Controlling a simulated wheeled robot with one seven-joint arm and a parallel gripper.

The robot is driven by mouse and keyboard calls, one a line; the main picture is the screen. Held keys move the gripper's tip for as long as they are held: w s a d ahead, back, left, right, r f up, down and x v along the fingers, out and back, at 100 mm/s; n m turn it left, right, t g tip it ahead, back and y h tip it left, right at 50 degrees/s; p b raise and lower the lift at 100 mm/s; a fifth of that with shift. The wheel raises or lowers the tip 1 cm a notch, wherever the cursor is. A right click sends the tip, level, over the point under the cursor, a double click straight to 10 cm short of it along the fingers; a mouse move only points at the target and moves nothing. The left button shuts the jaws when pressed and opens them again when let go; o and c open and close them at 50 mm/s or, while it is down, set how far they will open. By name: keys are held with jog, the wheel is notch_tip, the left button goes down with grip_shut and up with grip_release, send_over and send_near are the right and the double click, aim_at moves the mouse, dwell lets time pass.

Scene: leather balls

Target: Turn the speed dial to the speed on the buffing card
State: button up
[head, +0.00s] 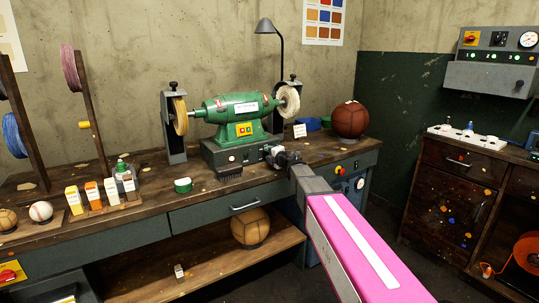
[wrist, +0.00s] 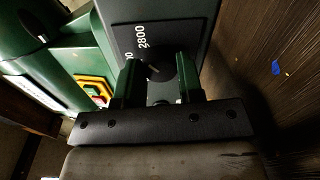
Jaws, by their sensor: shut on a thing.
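The green buffing machine (head: 238,112) stands on the bench with a buffing wheel at each end. My gripper (head: 272,152) is at the right part of its grey base. In the wrist view, my gripper's two fingers (wrist: 157,80) are closed on either side of the dark speed dial (wrist: 155,70). A light mark shows on the dial. The printed number 2800 shows above it; another number is partly hidden by the left finger. A small white card (head: 299,131) stands on the bench right of the machine, its writing too small to read. I cannot tell whether it is the buffing card.
A brown leather ball (head: 350,119) sits at the bench's right end. A green tin (head: 183,185) and several small bottles (head: 92,195) stand to the left. A tan ball (head: 250,227) lies on the lower shelf. A black lamp (head: 281,60) rises behind the machine.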

jog(key=shift+f+m, duration=0.1)
jog(key=shift+m, duration=1)
jog(key=o, duration=0.9)
jog(key=shift+s, duration=0.1)
jog(key=v, duration=1)
jog(key=shift+s+d, duration=0.2)
jog(key=shift+d, duration=0.15)
